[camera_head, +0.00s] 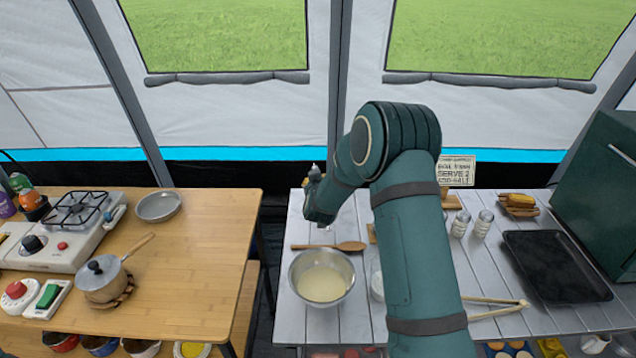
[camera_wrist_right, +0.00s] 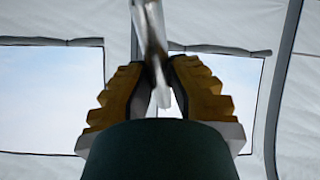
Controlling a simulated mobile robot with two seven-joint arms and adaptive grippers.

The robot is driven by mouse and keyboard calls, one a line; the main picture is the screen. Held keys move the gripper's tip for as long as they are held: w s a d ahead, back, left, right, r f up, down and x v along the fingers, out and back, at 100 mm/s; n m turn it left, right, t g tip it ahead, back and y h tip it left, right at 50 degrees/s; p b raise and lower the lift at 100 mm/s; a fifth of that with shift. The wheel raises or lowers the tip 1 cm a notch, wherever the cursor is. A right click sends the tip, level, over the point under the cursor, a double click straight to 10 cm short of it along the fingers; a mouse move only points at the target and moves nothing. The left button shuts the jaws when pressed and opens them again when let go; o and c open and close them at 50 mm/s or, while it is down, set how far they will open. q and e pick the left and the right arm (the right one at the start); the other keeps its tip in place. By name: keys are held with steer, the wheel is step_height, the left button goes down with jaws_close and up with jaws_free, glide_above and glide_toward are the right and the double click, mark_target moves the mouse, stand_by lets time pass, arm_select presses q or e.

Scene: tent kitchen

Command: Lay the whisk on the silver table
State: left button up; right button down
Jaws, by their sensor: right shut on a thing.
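The silver table (camera_head: 512,238) is the slatted grey table on the right in the head view. My right arm crosses in front of it, and my right gripper (camera_head: 313,176) is at the table's far left edge, small and partly hidden by my own wrist. In the right wrist view my right gripper (camera_wrist_right: 158,88) has its yellow-backed fingers shut on a slim shiny metal piece, which looks like part of the whisk (camera_wrist_right: 150,35). The whisk's wires do not show clearly in either view. My left gripper is not in view.
On the silver table are a metal bowl (camera_head: 322,278) of pale batter, a wooden spoon (camera_head: 330,246), shakers (camera_head: 481,223), tongs (camera_head: 497,308) and a black tray (camera_head: 556,266). A gap separates it from the wooden table (camera_head: 190,270). Slats right of the arm are partly clear.

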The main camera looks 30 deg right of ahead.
steer(key=c, duration=1.1)
jaws_free()
steer(key=shift+f, duration=0.1)
steer(key=shift+o, duration=0.2)
steer(key=shift+r+p, duration=0.3)
steer(key=v, duration=1.2)
steer(key=shift+p, duration=0.45)
steer(key=shift+a+f, duration=0.1)
steer(key=shift+f, duration=0.05)
